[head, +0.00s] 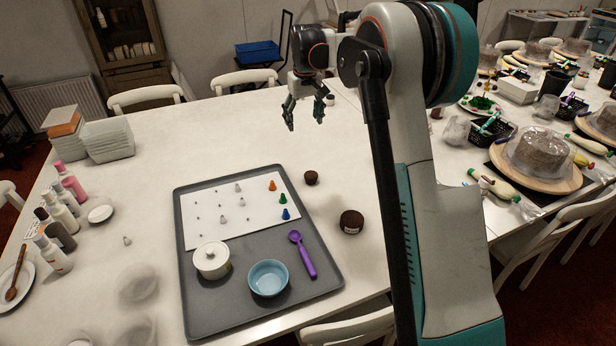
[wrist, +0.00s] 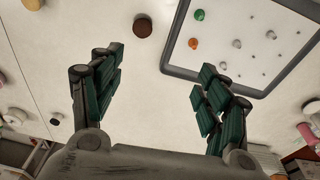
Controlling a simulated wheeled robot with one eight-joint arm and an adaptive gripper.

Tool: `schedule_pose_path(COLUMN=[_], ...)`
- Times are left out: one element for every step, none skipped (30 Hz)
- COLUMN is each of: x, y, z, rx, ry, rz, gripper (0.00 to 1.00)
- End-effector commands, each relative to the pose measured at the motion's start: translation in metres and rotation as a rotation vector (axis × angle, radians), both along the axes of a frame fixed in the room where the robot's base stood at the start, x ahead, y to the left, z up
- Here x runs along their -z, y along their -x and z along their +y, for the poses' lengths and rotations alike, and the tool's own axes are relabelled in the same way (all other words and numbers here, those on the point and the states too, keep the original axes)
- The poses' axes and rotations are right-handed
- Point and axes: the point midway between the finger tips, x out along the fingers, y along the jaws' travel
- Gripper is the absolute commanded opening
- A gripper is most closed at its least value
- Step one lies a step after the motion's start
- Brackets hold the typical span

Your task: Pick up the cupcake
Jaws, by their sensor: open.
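A small dark brown round cake, likely the cupcake (head: 311,177), sits on the white table just off the tray's upper right corner. It also shows at the top of the wrist view (wrist: 142,27), beyond my fingertips and apart from them. A larger dark brown round cake (head: 351,222) stands nearer, to the right of the tray. Which of the two is meant I cannot tell for sure. My gripper (head: 304,121) hangs above the far part of the table, fingers spread and empty. The wrist view shows its two green-padded fingers (wrist: 158,65) wide apart.
Bottles (head: 64,215) stand at left, stacked boxes (head: 106,139) behind. The table around the small brown cake is clear.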

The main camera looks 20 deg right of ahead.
Motion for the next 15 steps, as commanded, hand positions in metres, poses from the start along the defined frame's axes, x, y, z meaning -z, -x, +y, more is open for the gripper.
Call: schedule_pose_path(x=[0.019,0.028,0.041,0.052,0.062,0.075,0.085,0.094,0.106,0.114,0.122,0.131,0.137,0.142,0.148], y=[-0.013,-0.019,-0.027,-0.032,-0.037,-0.043,-0.047,-0.051,-0.054,-0.057,-0.059,-0.061,-0.063,-0.064,-0.065], z=[-0.008,-0.012,-0.016,-0.02,-0.023,-0.028,-0.031,-0.035,-0.038,-0.041,-0.043,-0.046,-0.048,-0.049,-0.051], rx=[0.0,-0.001,-0.002,-0.002,-0.003,-0.004,-0.005,-0.006,-0.006,-0.007,-0.007,-0.008,-0.008,-0.009,-0.009], ry=[-0.001,-0.003,-0.004,-0.006,-0.007,-0.009,-0.011,-0.011,-0.014,-0.014,-0.016,-0.018,-0.018,-0.019,-0.021], rz=[0.017,0.026,0.04,0.049,0.059,0.072,0.081,0.09,0.101,0.108,0.114,0.123,0.129,0.133,0.138], gripper=[0.69,0.69,0.69,0.69,0.69,0.69,0.69,0.69,0.69,0.69,0.69,0.69,0.69,0.69,0.69])
